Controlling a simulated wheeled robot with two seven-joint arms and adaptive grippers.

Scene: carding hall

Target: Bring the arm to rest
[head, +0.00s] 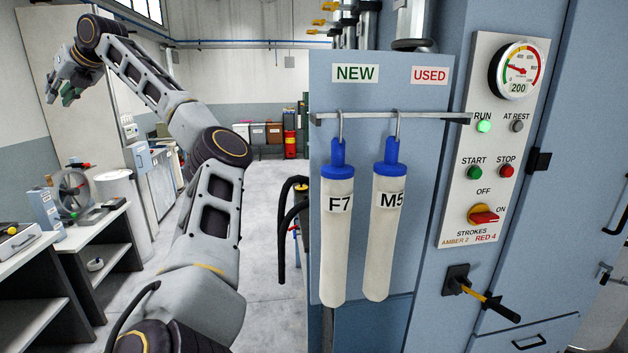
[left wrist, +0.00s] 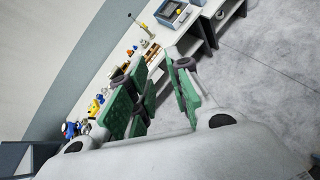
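My left arm (head: 215,190) rises from the bottom of the head view and bends away to the upper left. My left gripper (head: 65,93) is at its far end, held up in the air, touching nothing. In the left wrist view the green finger pads of the left gripper (left wrist: 164,105) stand apart with nothing between them; floor shows beyond. My right gripper is in neither view.
A blue-grey machine stands at right with a control panel (head: 482,140); its RUN lamp (head: 483,126) glows green and AT REST lamp (head: 517,126) is grey. Filters F7 (head: 336,240) and M5 (head: 386,240) hang from a rail (head: 440,118). Shelving (head: 30,290) stands left.

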